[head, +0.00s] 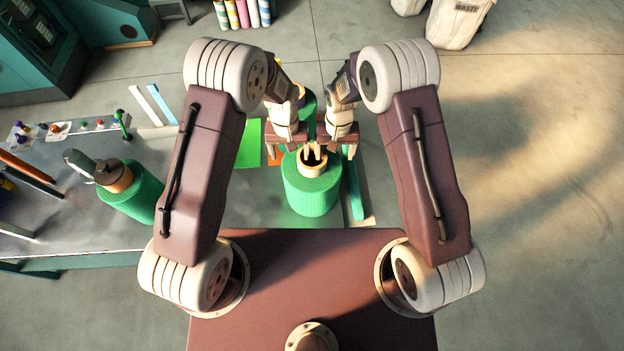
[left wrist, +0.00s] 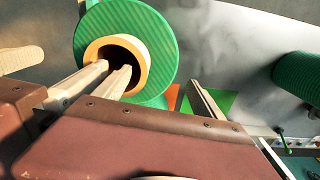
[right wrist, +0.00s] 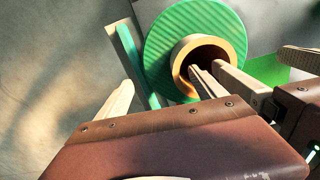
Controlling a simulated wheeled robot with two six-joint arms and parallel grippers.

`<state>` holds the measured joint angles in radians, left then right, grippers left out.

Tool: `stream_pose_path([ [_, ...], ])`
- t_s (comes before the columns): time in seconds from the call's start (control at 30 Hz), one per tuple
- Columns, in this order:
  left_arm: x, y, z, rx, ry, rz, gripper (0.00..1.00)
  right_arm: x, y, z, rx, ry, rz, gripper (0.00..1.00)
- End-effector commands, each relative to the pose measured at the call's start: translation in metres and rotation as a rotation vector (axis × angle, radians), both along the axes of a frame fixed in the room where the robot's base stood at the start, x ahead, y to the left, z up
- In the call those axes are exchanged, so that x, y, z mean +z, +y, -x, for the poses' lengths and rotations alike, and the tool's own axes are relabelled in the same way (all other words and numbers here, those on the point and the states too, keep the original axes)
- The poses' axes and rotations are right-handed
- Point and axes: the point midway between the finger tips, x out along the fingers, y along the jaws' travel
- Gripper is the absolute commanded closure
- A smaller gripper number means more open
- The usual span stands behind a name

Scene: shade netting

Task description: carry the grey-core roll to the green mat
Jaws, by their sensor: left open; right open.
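A large green roll (head: 310,196) stands upright on the table in front of me; its core looks tan, not grey. It also shows in the left wrist view (left wrist: 158,50) and the right wrist view (right wrist: 168,50). My left gripper (head: 288,158) and right gripper (head: 335,158) are open over it. Each has its inner finger at the core opening and its outer finger beside the roll. Whether they touch it I cannot tell. A bright green mat (head: 249,146) lies left of the roll, partly hidden by my left arm. I see no clearly grey core.
Another green roll (head: 140,195) with an orange-brown end lies at the left. A further roll (head: 308,103) is partly hidden behind my grippers. An orange patch (head: 275,159) lies beside the mat. A teal strip (head: 354,190) lies right of the standing roll, near the table's right edge.

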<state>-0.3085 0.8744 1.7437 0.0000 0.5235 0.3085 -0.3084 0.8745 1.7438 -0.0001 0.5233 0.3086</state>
Motion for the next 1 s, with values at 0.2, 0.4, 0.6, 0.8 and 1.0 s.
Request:
stream_pose_path([
  [0.2,-0.032,0.001,0.001,0.0,0.004,-0.001,0.21,-0.032,0.0,0.001,0.0,0.004,0.001,0.21],
  [0.4,-0.067,0.001,0.001,0.0,0.002,-0.001,0.21,-0.067,0.0,0.001,0.0,0.002,0.001,0.21],
  [0.6,-0.085,0.0,0.0,0.0,0.0,0.0,0.21,-0.085,0.0,0.0,0.0,0.0,0.0,0.21],
  [0.8,-0.089,0.0,0.0,0.0,0.0,0.0,0.21,-0.089,0.0,0.0,0.0,-0.001,0.0,0.21],
  [1.0,-0.089,0.0,0.0,0.0,0.0,0.0,0.37,-0.088,0.0,0.0,0.0,0.0,0.0,0.37],
])
